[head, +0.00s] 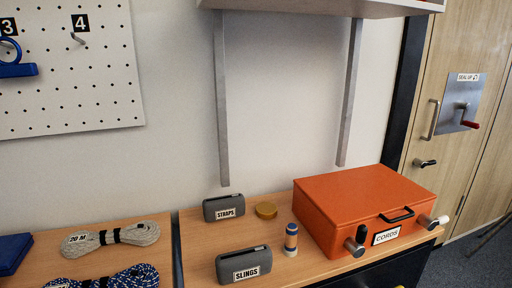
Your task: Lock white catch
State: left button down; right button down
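An orange box (362,195) labelled CORDS stands on the right part of the wooden bench, with its lid down. A small white piece (443,220), which looks like the white catch, sticks out at the right end of the box's front. A dark grey cylindrical knob (426,223) is right beside it. Whether the catch is locked is too small to tell. A black piece (362,238) and another grey knob (354,247) are at the front's left end. A black handle (397,215) is between them. Neither of my grippers is in view.
Coiled ropes (110,238) lie farther left. A shelf (330,8) overhangs the bench.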

aim_at(423, 220)
jog(key=z, duration=1.35)
